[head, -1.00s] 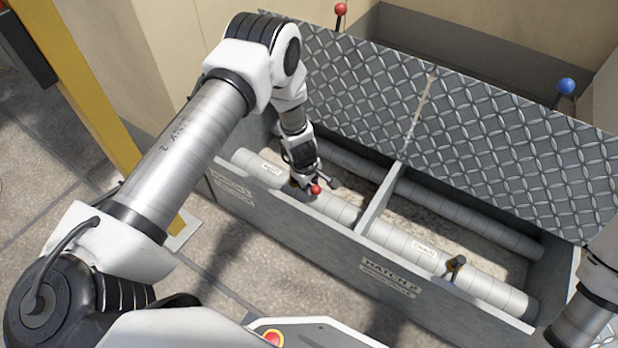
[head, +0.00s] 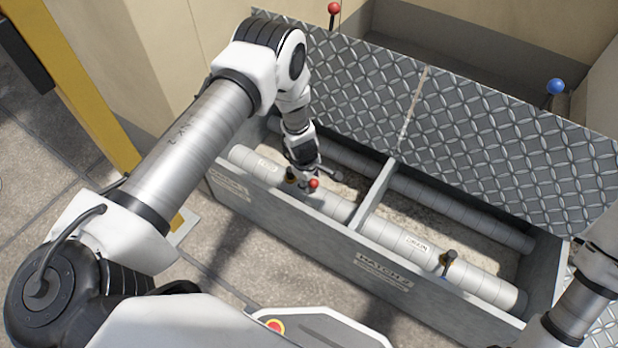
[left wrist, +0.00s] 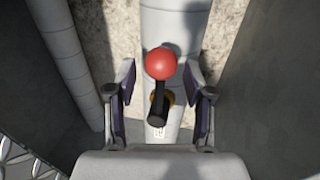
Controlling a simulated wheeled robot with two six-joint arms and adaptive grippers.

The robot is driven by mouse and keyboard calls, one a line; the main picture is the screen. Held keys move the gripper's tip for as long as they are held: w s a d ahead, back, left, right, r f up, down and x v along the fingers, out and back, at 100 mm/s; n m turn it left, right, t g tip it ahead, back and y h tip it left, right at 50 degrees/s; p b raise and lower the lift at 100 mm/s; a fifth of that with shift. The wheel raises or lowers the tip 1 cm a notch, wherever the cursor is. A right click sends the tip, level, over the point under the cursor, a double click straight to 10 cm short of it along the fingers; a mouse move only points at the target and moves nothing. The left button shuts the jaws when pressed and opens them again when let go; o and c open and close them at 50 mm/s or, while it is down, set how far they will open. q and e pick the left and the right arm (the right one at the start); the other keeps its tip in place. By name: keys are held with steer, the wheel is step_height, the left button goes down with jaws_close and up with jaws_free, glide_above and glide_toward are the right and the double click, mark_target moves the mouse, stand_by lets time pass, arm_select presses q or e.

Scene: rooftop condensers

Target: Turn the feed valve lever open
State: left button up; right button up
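The feed valve lever has a red ball knob (head: 313,183) on a short black stem and stands on the pipe in the left bay of the hatch box. It shows close in the left wrist view (left wrist: 161,64), with its stem rising from a yellowish collar. My left gripper (left wrist: 161,103) is open, with one finger on each side of the lever and visible gaps between. In the head view, my left gripper (head: 311,178) is low in the left bay, at the lever, and partly hides the valve. My right gripper is out of view; only part of its arm shows.
The hatch box (head: 330,238) has raised walls and a divider (head: 374,198). A pipe marked DRAIN (head: 400,240) carries a dark valve handle (head: 447,262) in the right bay. A tread-plate cover (head: 490,150) stands behind. Red (head: 334,9) and blue (head: 555,87) knobs stand beyond.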

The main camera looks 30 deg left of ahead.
arm_select(q)
steer(key=shift+a+r, duration=0.1)
steer(key=shift+r, duration=0.05)
step_height(320, 180, up, 7)
steer(key=s, duration=0.1)
steer(key=shift+s, duration=0.2)
stand_by(0.4)
